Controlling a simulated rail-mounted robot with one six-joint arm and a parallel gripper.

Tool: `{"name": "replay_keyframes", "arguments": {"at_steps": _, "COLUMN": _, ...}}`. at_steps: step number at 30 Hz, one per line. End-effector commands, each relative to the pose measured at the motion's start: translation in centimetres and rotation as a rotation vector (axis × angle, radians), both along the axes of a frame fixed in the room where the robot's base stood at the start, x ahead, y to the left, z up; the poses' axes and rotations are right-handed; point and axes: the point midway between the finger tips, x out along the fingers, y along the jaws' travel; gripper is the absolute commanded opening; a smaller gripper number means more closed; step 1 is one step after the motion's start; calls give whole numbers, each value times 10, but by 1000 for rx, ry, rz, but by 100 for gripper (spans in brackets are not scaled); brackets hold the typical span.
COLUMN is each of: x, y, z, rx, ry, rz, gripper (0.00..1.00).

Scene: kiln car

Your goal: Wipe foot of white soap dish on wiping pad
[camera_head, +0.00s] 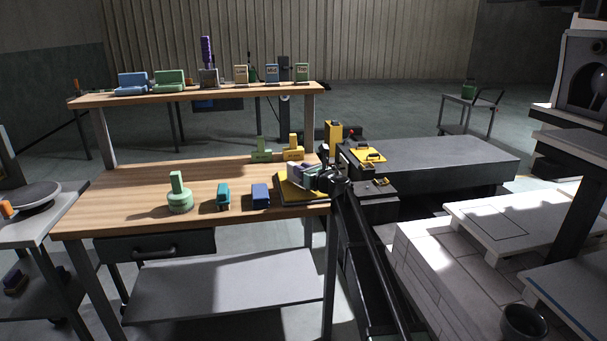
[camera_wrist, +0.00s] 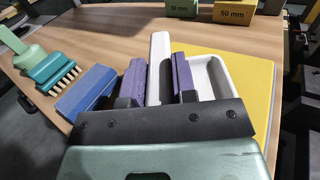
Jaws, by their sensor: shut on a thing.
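The white soap dish (camera_wrist: 213,77) is in my gripper (camera_wrist: 158,78). The two purple-padded fingers close on a white upright part of it (camera_wrist: 160,50), and its shallow hollow faces the camera on the right. In the head view my gripper (camera_head: 318,177) is over the near right corner of the workbench. The yellow wiping pad (camera_wrist: 256,88) lies beneath and to the right of the dish; in the head view the pad (camera_head: 289,192) shows at the bench's right end. The dish's foot is hidden, so I cannot tell whether it touches the pad.
A blue block (camera_head: 260,195), a teal brush (camera_head: 223,196) and a green handled tool (camera_head: 180,195) stand left of the pad. Green (camera_head: 262,149) and yellow (camera_head: 293,148) gauge blocks stand behind it. The bench's left side is clear. A raised shelf (camera_head: 215,95) runs along the back.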

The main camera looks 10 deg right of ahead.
Motion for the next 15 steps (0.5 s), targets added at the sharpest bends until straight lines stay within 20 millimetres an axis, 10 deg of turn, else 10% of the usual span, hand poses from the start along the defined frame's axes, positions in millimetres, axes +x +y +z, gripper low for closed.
{"name": "replay_keyframes", "arguments": {"at_steps": 15, "x": 34, "y": 1, "z": 1, "rx": -1, "ry": 0, "rz": 0, "gripper": 0}}
